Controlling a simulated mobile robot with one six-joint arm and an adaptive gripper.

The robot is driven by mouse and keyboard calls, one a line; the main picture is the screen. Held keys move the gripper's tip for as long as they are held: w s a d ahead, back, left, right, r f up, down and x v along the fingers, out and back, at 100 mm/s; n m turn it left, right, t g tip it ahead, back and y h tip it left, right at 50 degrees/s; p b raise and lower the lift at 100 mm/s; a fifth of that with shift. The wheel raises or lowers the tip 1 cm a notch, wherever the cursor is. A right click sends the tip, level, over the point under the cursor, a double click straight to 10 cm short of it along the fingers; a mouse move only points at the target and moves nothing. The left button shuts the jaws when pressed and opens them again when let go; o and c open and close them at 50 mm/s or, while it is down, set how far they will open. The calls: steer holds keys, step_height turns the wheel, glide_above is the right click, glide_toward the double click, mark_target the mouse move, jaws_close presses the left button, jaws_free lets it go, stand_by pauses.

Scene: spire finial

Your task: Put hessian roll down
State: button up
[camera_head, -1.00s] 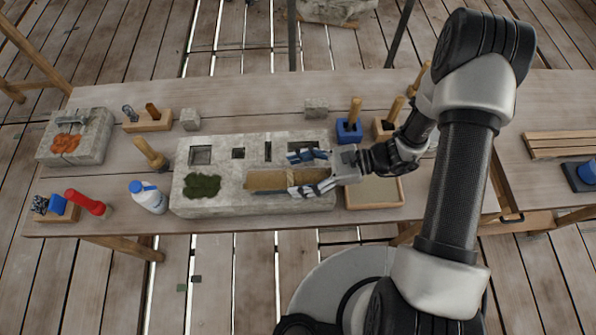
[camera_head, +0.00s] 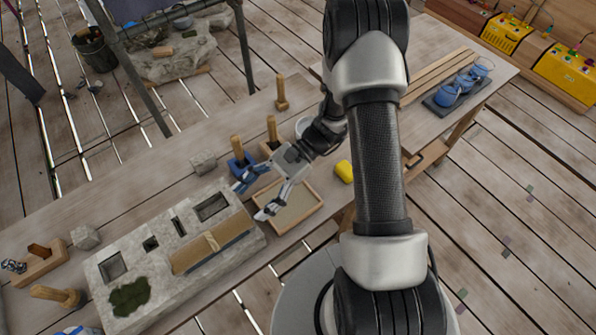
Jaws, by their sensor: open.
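A shallow wooden tray (camera_head: 291,211) lies right of the block, with a yellow item (camera_head: 344,171) beyond it. A blue holder (camera_head: 240,164) with a wooden handle stands behind my gripper. A small stone cube (camera_head: 203,163) sits behind the block. Blue cups (camera_head: 447,94) stand far right.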

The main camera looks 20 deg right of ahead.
steer(key=s+d+r+n+t+h, duration=0.3)
steer(key=s+r+n+h, duration=0.1)
steer(key=r, duration=0.4)
steer(key=s+d+r+n+t+h, duration=0.2)
steer(key=s+d+r+n+h, duration=0.1)
steer(key=r, duration=0.5)
steer(key=s+d+r+n+t+h, duration=0.3)
steer(key=s+r+n+h, duration=0.1)
steer(key=r+n+h, duration=0.2)
step_height(320, 180, up, 2)
steer(key=shift+s+r+n+t, duration=0.1)
steer(key=shift+s+n+t, duration=0.25)
steer(key=shift+n, duration=0.35)
